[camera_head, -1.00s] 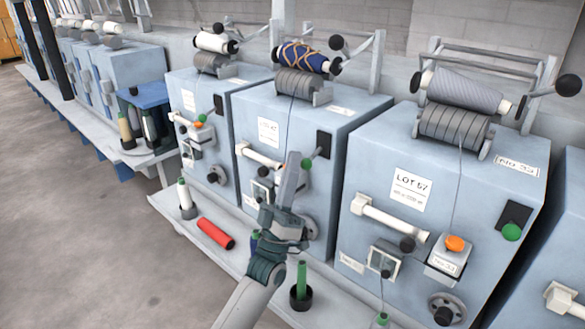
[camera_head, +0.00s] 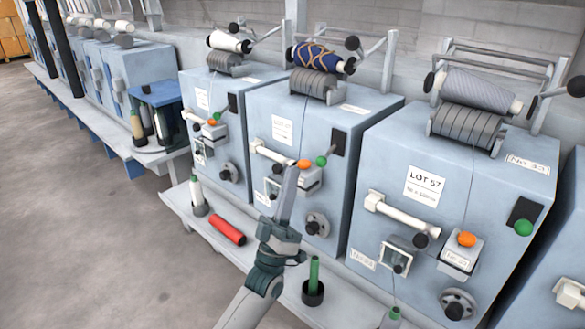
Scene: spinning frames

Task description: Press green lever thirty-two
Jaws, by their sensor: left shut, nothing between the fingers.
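A green round lever knob (camera_head: 321,160) sits on a black plate at the front upper right of the middle blue-grey machine (camera_head: 360,130); this machine's number is too small to read. The machine to its right carries a label that looks like No 33 and has its own green knob (camera_head: 523,228). My left gripper (camera_head: 291,172) is shut and empty. In the picture its tip lies just below the middle machine's orange knob (camera_head: 304,164), left of and slightly below the green knob. I cannot tell whether the tip touches the machine. My right gripper is out of view.
White bars stick out from the machine fronts, one left of my gripper (camera_head: 272,152). A shelf (camera_head: 265,262) below holds a red bobbin (camera_head: 228,231) and a green bobbin in a black cup (camera_head: 313,285). Open floor lies at the left.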

